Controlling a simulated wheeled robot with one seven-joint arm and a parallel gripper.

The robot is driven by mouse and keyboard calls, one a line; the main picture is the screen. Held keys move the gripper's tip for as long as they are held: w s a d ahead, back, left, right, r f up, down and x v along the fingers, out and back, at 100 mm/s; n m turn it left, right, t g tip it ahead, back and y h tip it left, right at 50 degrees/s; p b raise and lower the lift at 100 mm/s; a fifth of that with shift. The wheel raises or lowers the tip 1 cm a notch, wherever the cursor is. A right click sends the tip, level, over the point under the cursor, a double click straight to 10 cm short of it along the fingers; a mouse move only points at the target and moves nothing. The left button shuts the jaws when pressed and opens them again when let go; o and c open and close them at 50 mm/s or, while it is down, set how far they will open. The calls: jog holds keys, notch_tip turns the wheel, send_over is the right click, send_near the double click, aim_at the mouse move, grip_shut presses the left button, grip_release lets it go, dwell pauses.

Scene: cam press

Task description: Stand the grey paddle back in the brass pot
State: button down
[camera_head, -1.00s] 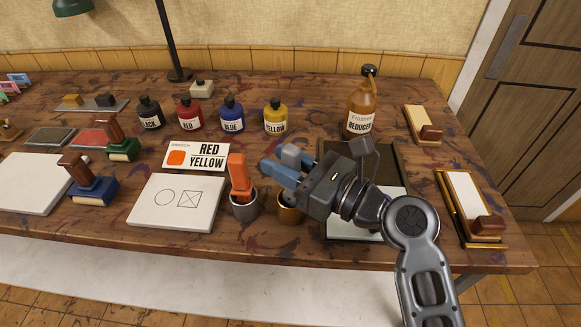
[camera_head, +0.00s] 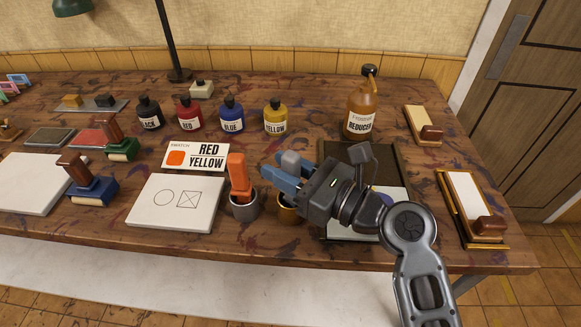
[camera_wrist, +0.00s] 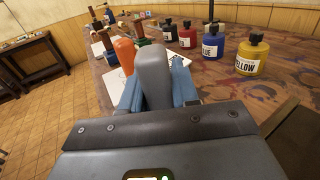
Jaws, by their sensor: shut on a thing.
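My gripper (camera_head: 278,180) is shut on the grey paddle (camera_head: 290,161), with its blue fingers on either side. The paddle's rounded grey top stands up above the fingers; in the wrist view the paddle (camera_wrist: 153,75) rises upright between them. Its lower end is hidden by the fingers and hand. The brass pot (camera_head: 286,213) stands on the table just below my gripper, its upper part mostly covered by the hand. I cannot tell whether the paddle's lower end is inside the pot.
A grey pot (camera_head: 245,208) with an orange paddle (camera_head: 238,178) stands just left of the brass pot. A white block (camera_head: 175,203) with drawn shapes lies further left. The yellow bottle (camera_head: 275,117) and brown reducer bottle (camera_head: 360,110) stand behind. A dark-framed board (camera_head: 335,228) lies under my arm.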

aim_at(299, 177)
jog(key=c, duration=0.8)
grip_release()
jog(key=shift+d, duration=0.1)
jog(key=b+v, duration=0.1)
jog(key=v, duration=0.6)
jog(key=shift+s+d, duration=0.2)
jog(key=shift+d, duration=0.05)
